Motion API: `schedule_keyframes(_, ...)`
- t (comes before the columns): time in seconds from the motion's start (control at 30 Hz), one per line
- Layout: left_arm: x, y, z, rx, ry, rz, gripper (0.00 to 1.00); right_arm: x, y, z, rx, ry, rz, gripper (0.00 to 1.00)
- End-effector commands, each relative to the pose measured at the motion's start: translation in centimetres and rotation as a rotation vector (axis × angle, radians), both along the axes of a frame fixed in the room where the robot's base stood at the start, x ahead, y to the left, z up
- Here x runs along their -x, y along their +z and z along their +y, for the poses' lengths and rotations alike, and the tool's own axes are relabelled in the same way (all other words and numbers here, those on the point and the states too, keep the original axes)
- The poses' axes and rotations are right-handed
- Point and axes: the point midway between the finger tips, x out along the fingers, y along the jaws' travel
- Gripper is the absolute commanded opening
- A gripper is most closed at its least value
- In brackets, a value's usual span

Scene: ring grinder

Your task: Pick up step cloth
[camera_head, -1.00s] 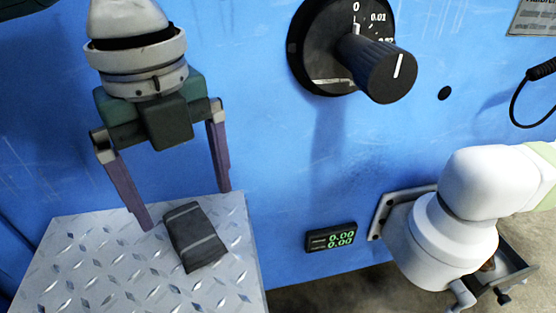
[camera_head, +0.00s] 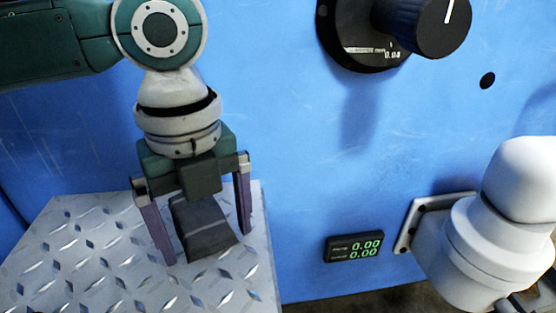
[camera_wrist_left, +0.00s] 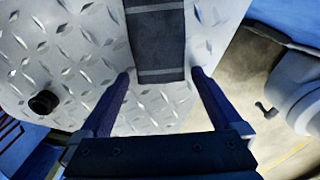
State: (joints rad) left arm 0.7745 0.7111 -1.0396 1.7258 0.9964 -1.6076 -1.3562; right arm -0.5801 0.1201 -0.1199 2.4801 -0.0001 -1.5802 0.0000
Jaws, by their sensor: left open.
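The step cloth (camera_head: 207,236) is a dark grey folded cloth with lighter stripes. It lies on the diamond-plate metal step (camera_head: 95,265) at the lower left of the head view. My left gripper (camera_head: 209,248) is open, pointing down, with its purple fingers on either side of the cloth in that view. In the left wrist view the cloth (camera_wrist_left: 155,40) lies beyond the open fingertips (camera_wrist_left: 160,74), between their lines. I cannot tell the exact height of the fingertips above the step. My right gripper is not seen.
A blue machine wall (camera_head: 290,150) stands behind the step. It carries a black dial knob (camera_head: 425,25) and a small green-digit display (camera_head: 354,247). A rounded white body (camera_head: 505,235) stands at the right by a grey plate.

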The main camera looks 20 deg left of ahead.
Motion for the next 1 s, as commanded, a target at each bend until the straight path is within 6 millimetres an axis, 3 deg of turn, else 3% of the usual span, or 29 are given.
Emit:
schedule_keyframes(0.1, -0.02, 0.17, -0.01, 0.0, 0.0, 0.0, 1.0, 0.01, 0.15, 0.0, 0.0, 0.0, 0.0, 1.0)
schedule_keyframes(0.83, -0.02, 0.18, 0.0, 0.0, 0.001, -0.001, 0.18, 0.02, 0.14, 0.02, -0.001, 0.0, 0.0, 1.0)
schedule_keyframes(1.0, -0.04, 0.33, 0.0, 0.0, 0.001, -0.001, 0.18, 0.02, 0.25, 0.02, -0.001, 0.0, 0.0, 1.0)
